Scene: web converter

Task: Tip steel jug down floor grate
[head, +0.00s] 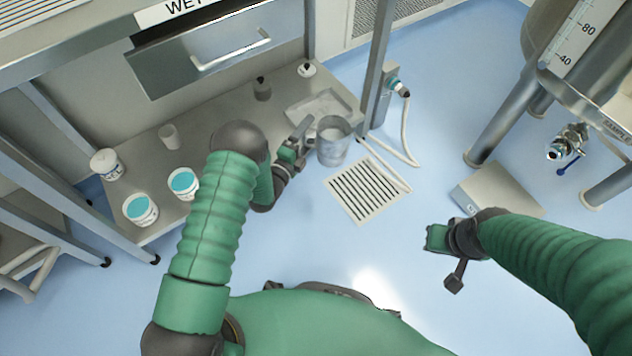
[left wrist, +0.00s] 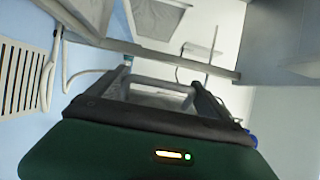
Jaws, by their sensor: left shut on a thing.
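The steel jug (head: 333,152) is in the head view, just in front of the low shelf and up-left of the floor grate. Its open rim faces up and it looks about upright. My left gripper (head: 305,140) is shut on the jug from its left side. The floor grate (head: 364,188) is a pale square with dark slots, set in the blue floor; it also shows at the left edge of the left wrist view (left wrist: 22,75).
The low steel shelf (head: 135,192) carries white tubs with blue contents (head: 141,209), a tray (head: 318,108) and small containers. A table leg (head: 378,60) and a hose (head: 411,130) stand behind the grate. A steel tank (head: 560,60) and a grey box (head: 497,190) are at right.

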